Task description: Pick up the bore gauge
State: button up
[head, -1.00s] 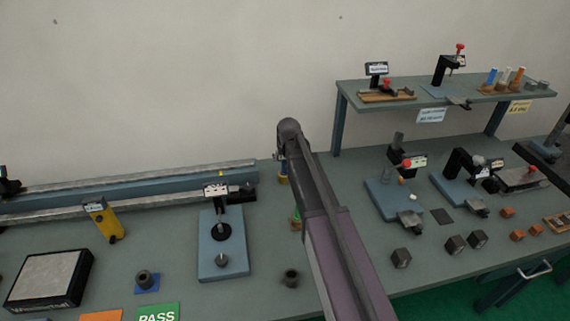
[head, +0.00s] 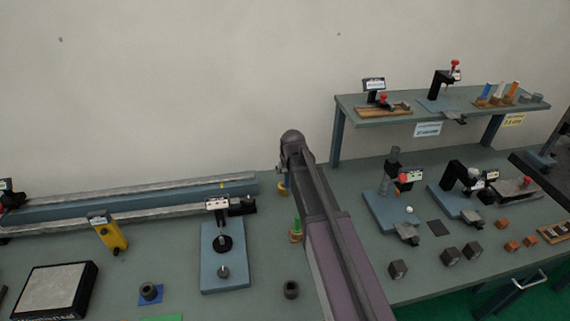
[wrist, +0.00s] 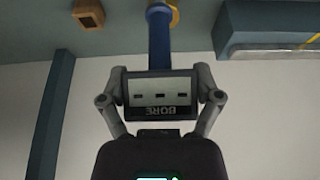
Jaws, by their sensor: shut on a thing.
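The bore gauge (wrist: 160,88) shows in the wrist view as a dark display housing with a light face, the upside-down word BORE and a blue shaft. My gripper (wrist: 161,92) is shut on the housing, one finger on each side. In the head view my arm hides the gripper and most of the gauge; a yellow piece (head: 282,190) shows just left of the arm.
A blue rail (head: 130,200) with metal bars lies to the left. A gauge stand (head: 222,258) is left of my arm. A green-topped item (head: 296,232) stands close beside the arm. A raised shelf (head: 400,118) with instruments stands at the back right.

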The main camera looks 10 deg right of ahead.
jog(key=s+d+r, duration=0.1)
jog(key=s, duration=1)
jog(key=shift+s+d+p, duration=0.2)
jog(key=shift+s+p, duration=0.15)
jog(key=shift+p, duration=0.1)
jog(key=w+a+r+n+p, duration=0.1)
jog(key=w+r+p, duration=0.3)
jog(key=w, duration=1.1)
jog(key=shift+w+a+r, duration=0.2)
jog(key=shift+a, duration=0.25)
jog(key=shift+s, duration=0.15)
